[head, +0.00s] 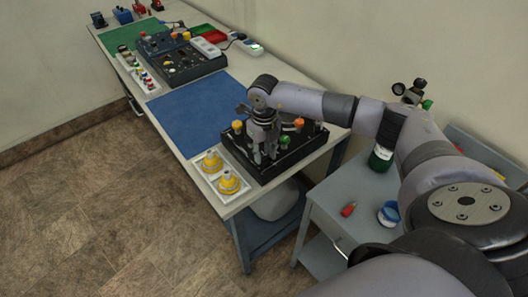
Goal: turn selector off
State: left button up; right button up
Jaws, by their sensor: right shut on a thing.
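The oxygen trainer, a black panel box (300,154), stands at the near end of the long workbench. My right arm comes in from the right, and my right gripper (263,155) points down over the left half of this panel. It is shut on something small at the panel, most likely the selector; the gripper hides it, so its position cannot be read. My left gripper is not in view.
A white tray (240,193) with two yellow cone-shaped pieces sits at the bench's front edge. A blue mat (196,115) lies clear behind. A second black panel (180,60) stands farther back. A grey cart (335,205) at right holds a red piece and a blue-white cup.

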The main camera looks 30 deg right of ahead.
grip_shut()
jog(key=n+b, duration=0.2)
jog(key=shift+f+b, duration=0.2)
jog(key=shift+b, duration=0.15)
jog(key=n+b, duration=0.3)
jog(key=shift+n, duration=0.4)
jog(key=n+b, duration=0.3)
jog(key=n, duration=0.1)
jog(key=shift+r, duration=0.1)
jog(key=shift+r+n+b, duration=0.1)
jog(key=shift+n+b, duration=0.7)
jog(key=shift+n, duration=0.1)
